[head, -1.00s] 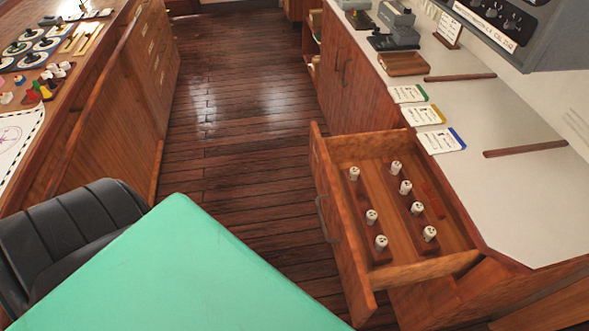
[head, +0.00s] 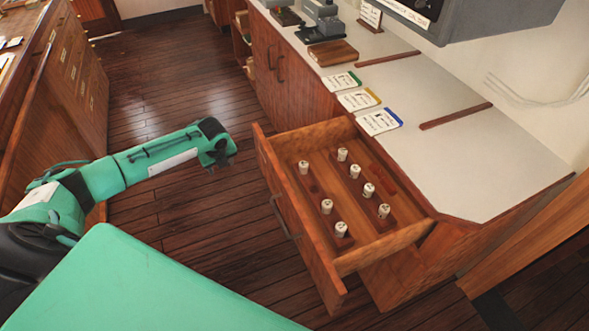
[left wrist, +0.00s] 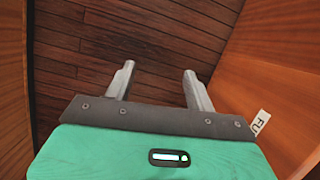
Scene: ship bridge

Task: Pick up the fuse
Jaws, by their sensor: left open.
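Several small white cylindrical fuses (head: 355,171) stand upright in two rows of wooden holders inside the open drawer (head: 391,249). The nearest one (head: 340,229) is at the drawer's front end, and another (head: 303,167) is at the back left. My left arm reaches in from the left in the head view, and its end is over the floor, left of the drawer and apart from it. In the left wrist view my left gripper (left wrist: 159,72) is open and empty, with dark floor boards between and beyond its fingers. No fuse shows in that view. My right gripper is not in view.
The white countertop (head: 500,165) behind the drawer carries label cards (head: 380,121) and a wooden block (head: 332,52). A grey box (head: 480,20) hangs above it. In the wrist view a wooden panel (left wrist: 275,70) with a white label (left wrist: 260,123) stands at the right.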

